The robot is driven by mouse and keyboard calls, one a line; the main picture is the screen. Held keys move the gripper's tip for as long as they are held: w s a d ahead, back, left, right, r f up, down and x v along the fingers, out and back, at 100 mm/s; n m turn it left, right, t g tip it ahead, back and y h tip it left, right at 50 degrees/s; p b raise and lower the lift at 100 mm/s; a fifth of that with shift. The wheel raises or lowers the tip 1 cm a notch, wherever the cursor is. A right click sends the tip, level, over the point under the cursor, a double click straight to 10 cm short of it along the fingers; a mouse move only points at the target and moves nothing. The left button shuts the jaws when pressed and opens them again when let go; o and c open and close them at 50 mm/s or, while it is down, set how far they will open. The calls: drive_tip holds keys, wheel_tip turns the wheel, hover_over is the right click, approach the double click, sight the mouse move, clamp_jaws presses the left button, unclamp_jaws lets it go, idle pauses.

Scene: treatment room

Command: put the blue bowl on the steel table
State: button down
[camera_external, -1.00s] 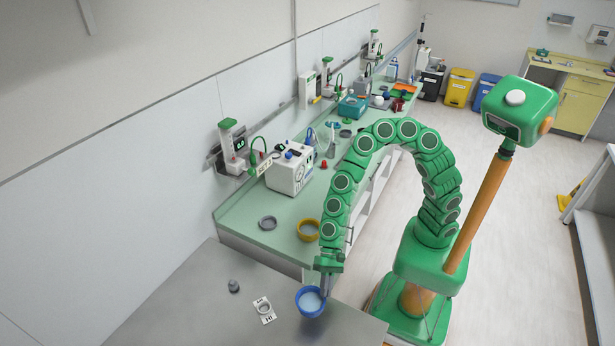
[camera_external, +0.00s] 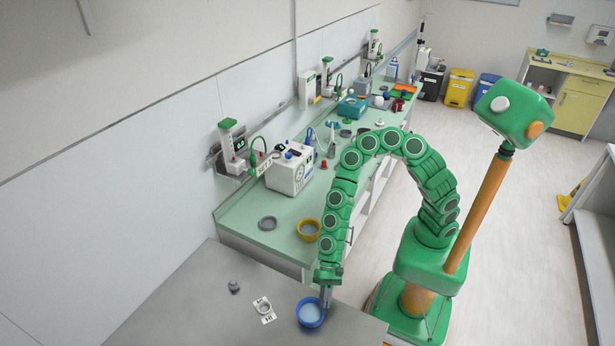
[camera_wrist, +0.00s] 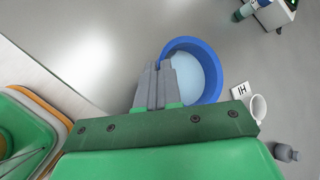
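The blue bowl (camera_external: 311,313) is at the right part of the grey steel table (camera_external: 190,310), near its edge. In the wrist view the bowl (camera_wrist: 205,62) is upright, with a pale blue inside. My gripper (camera_external: 326,296) points down at the bowl's right rim in the external view. In the wrist view my gripper's grey fingers (camera_wrist: 156,75) are close together with the bowl's rim between them. The bowl is over the table top (camera_wrist: 105,45) and looks at or very near its surface; exact contact cannot be told.
A yellow bowl (camera_external: 308,230) and a white device (camera_external: 290,172) stand on the green counter behind. The table's left part is clear.

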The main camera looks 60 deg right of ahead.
drive_tip(key=shift+f, duration=0.2)
drive_tip(key=c, duration=1.3)
unclamp_jaws()
drive_tip(key=shift+v, duration=6.05)
